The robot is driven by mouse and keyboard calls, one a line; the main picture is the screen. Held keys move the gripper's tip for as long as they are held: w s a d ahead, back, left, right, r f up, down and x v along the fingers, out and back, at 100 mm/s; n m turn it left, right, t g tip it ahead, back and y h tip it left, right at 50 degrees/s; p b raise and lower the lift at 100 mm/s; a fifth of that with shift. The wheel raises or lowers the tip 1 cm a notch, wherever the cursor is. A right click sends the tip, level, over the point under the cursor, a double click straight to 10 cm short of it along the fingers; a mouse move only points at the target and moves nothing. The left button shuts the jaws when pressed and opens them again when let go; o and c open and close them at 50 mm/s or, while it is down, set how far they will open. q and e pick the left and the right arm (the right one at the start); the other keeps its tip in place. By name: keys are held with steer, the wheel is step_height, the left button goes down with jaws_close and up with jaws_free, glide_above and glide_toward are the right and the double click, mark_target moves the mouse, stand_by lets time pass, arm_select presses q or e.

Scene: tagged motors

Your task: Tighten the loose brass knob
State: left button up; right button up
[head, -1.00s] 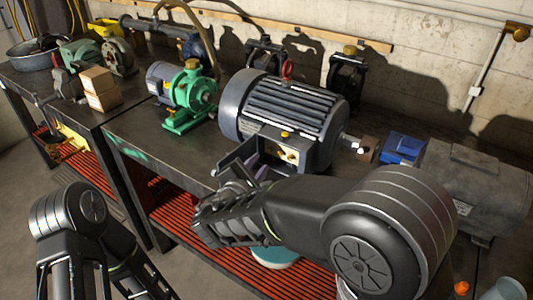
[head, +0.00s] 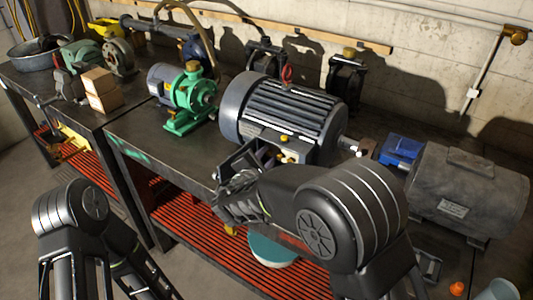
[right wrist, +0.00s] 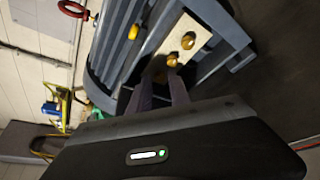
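The large grey motor (head: 285,110) stands on the dark bench, with an open terminal box at its front. In the right wrist view, a pale terminal board (right wrist: 184,26) in the box carries an upper brass knob (right wrist: 188,41) and a lower brass knob (right wrist: 172,60). Another brass knob (right wrist: 133,32) sits on the motor body outside the box. I cannot tell which is loose. My right gripper (right wrist: 160,78) is at the box mouth, fingers apart, tips just short of the lower knob; it also shows in the head view (head: 247,158). My left gripper is out of view.
A green pump (head: 187,98) stands left of the motor. A blue box (head: 400,149) and another grey motor (head: 468,192) stand to the right. The bench top between pump and motor is clear.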

steer(key=shift+w, duration=0.2)
jaws_close()
steer(key=shift+f, duration=0.1)
